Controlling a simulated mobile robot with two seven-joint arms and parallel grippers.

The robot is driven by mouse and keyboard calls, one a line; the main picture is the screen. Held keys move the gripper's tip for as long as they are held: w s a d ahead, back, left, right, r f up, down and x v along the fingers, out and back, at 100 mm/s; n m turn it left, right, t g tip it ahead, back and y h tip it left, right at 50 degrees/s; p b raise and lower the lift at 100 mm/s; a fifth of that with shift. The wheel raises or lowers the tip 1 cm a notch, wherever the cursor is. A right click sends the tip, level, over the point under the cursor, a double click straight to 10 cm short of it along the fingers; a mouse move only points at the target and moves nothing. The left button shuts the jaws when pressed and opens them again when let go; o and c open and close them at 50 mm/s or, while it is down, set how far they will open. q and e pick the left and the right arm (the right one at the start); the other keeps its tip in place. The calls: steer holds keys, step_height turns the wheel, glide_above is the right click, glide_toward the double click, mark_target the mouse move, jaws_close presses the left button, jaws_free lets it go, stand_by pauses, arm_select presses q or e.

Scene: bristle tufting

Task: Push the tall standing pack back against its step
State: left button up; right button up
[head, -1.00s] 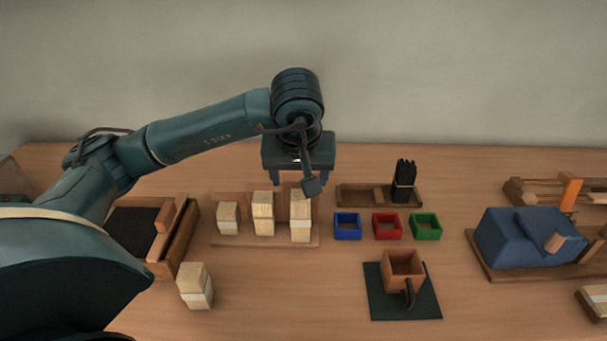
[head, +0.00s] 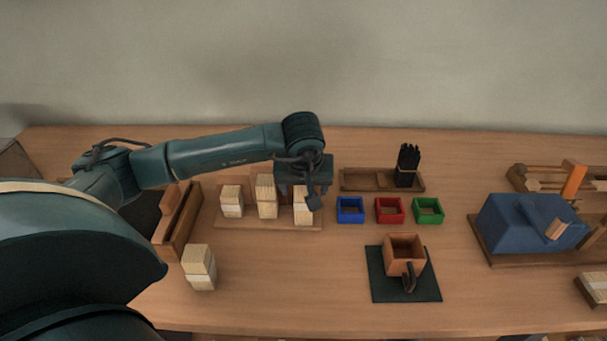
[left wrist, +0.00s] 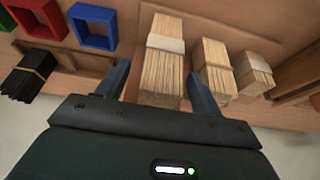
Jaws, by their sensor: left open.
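The tall standing pack (head: 302,213) of pale sticks with a white band stands at the right end of a wooden stepped rack (head: 270,225). It shows as the longest pack (left wrist: 163,70) in the left wrist view. My left gripper (head: 303,194) is open over it, with one finger on either side of the pack in the left wrist view (left wrist: 158,78). I cannot tell whether a finger touches it. The gripper hides the pack's upper part and the step behind it in the head view. My right gripper is not in view.
Two shorter packs (head: 266,197) (head: 232,202) stand close to the left on the rack. Blue (head: 350,217), red (head: 390,217) and green (head: 428,217) boxes are to the right. A tray (head: 355,186) with black bristles (head: 407,165) lies behind them. Another pack (head: 199,274) stands at front left.

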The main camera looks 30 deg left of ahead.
arm_select(q)
steer(key=shift+x, duration=0.8)
steer(key=c, duration=1.1)
steer(key=shift+w+a, duration=0.1)
steer(key=shift+w+a, duration=0.4)
steer(key=shift+w, duration=0.3)
steer(key=shift+w+a+r, duration=0.1)
steer(key=shift+w+a, duration=0.05)
steer(key=shift+w, duration=0.05)
steer(key=o, duration=1)
steer(key=shift+o, duration=0.5)
